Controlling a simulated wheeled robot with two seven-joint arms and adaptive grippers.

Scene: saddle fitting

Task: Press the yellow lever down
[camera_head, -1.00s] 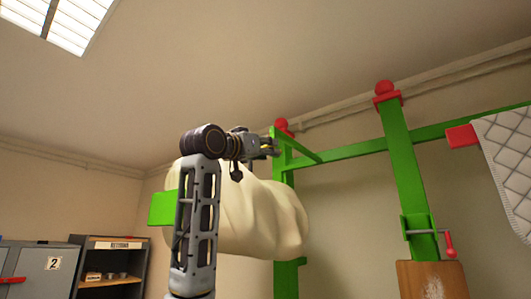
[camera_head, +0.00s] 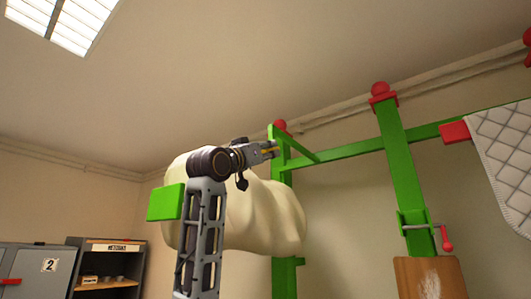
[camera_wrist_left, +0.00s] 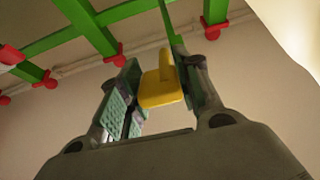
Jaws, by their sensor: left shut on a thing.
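The yellow lever (camera_wrist_left: 160,92) shows as a blocky, bent piece between the two fingers of my left gripper (camera_wrist_left: 158,95) in the left wrist view. The fingers are shut on it. In the head view my left gripper (camera_head: 270,149) is at the green post (camera_head: 280,170) behind the cream-coloured bulky form, with only a sliver of yellow showing at its fingertips. How far down the lever is cannot be told. My right gripper is in neither view.
The cream form (camera_head: 265,212) with a green block (camera_head: 165,203) sits behind and below my left arm. A green frame with red knobs (camera_head: 380,88) spans the right. It bears a red crank (camera_head: 446,240) and a quilted pad (camera_head: 500,150). Grey cabinets (camera_head: 45,262) stand at left.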

